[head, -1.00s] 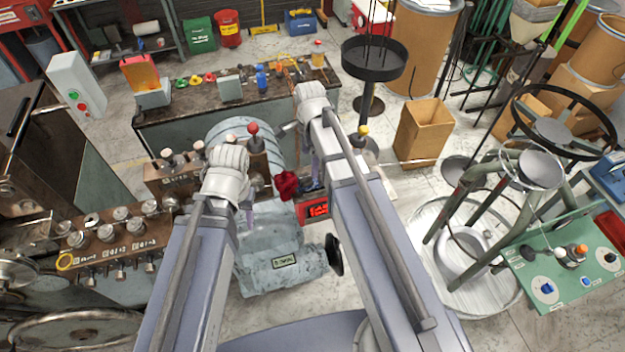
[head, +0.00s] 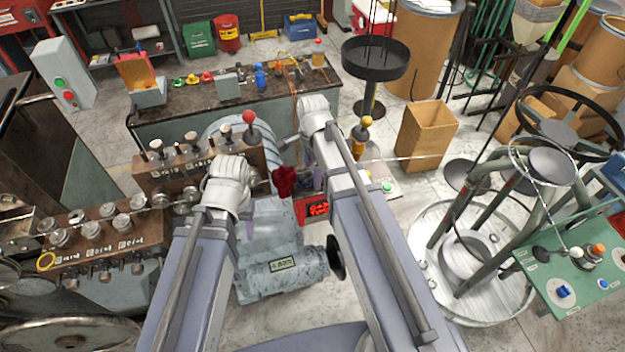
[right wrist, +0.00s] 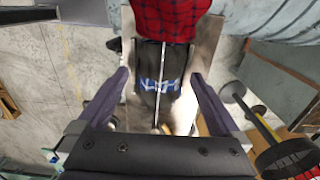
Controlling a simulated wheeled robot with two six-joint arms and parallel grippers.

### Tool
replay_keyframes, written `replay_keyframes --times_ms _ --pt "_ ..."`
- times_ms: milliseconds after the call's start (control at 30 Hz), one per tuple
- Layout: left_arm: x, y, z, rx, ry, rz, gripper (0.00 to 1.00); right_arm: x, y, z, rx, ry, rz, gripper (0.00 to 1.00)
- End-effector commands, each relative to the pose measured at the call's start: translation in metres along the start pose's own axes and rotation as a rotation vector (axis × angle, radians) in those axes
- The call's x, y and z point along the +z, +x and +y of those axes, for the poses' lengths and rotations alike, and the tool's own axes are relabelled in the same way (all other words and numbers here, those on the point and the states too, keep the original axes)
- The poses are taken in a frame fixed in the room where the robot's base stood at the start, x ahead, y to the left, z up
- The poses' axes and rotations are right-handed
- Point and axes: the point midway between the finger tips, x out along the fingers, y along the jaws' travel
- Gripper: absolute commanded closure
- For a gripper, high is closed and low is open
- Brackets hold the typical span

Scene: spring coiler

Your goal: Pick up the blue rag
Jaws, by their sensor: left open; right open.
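I cannot make out a blue rag in either view. A dark red cloth (head: 284,181) hangs by the machine, just left of my right gripper (head: 314,180) in the head view. In the right wrist view a red plaid cloth (right wrist: 172,18) lies beyond the fingertips. My right gripper (right wrist: 160,76) is open there, its two purple fingers apart. Between them shows a black item (right wrist: 160,88) with blue marks; I cannot tell what it is. My left gripper (head: 247,212) is open over the grey machine (head: 283,262), its fingers mostly hidden by my wrist.
A red box with a display (head: 316,208) stands under my right gripper. A lever with a red knob (head: 250,117) rises behind my left gripper. A valve bench (head: 110,240) lies left, a workbench (head: 215,110) behind. A cardboard box (head: 425,135) stands right.

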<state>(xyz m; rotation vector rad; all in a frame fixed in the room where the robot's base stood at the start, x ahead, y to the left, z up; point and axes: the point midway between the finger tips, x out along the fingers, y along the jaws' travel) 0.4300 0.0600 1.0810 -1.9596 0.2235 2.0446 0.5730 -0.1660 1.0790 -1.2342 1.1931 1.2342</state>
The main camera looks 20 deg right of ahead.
Motion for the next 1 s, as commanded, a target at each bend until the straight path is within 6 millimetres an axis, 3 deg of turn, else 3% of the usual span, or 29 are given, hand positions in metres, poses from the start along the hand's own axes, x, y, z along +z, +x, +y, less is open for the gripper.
replay_keyframes --times_ms 200,1000 --pt "0.0001 -0.001 -0.0001 0.0 0.0 0.0 0.5 0.0001 -0.001 0.0 0.0 0.0 0.0 0.02" --pt "0.0001 -0.0009 -0.0001 0.0 0.0 0.0 0.5 0.0001 -0.0009 0.0 0.0 0.0 0.0 0.89"
